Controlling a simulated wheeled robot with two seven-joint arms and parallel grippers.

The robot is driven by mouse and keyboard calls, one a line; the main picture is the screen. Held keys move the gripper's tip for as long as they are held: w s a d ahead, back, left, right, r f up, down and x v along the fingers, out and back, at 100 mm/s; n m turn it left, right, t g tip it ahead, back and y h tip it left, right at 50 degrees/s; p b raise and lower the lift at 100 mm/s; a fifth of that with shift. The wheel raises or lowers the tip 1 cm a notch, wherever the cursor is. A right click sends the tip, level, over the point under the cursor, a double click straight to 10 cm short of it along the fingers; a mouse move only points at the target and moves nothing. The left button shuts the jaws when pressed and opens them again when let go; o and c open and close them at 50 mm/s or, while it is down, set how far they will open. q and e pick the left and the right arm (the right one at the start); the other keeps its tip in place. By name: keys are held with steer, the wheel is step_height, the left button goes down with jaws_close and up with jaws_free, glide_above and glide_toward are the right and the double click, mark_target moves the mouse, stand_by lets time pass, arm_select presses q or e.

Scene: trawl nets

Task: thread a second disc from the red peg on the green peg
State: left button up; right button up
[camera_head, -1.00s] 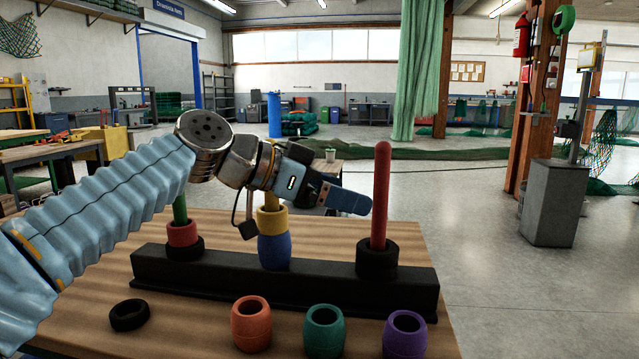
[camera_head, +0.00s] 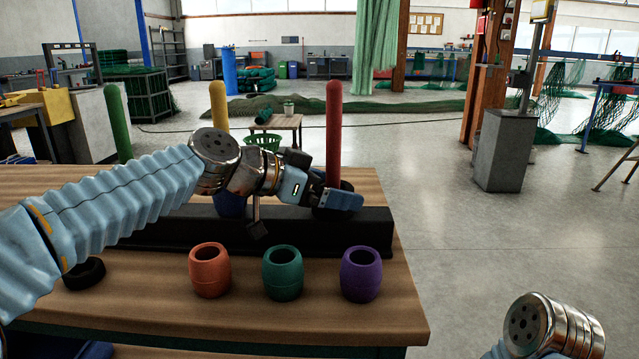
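The red peg (camera_head: 333,125) stands upright at the right end of the black base (camera_head: 355,232). A dark disc (camera_head: 322,212) sits low on it, partly hidden by my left gripper (camera_head: 345,200). That gripper is level with the disc, in front of the peg's foot; whether its fingers are apart or touch the disc cannot be told. The green peg (camera_head: 117,122) stands at the left end; my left arm hides its lower part and anything threaded there. My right arm's wrist (camera_head: 550,328) shows at the bottom right; its gripper is out of frame.
The yellow peg (camera_head: 218,103) stands between, with a blue piece (camera_head: 229,206) low on it. Orange (camera_head: 209,272), teal (camera_head: 283,274) and purple (camera_head: 361,275) barrels stand before the base. A loose black ring (camera_head: 84,274) lies front left. The table's right edge is clear.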

mark_target(327, 117)
arm_select(q)
steer(key=c, duration=1)
step_height(327, 117, up, 6)
steer(key=p, duration=0.4)
steer(key=shift+f, duration=0.1)
steer(key=shift+c, duration=0.2)
step_height(327, 117, up, 5)
steer(key=p, duration=0.4)
steer(key=shift+r, duration=5.35)
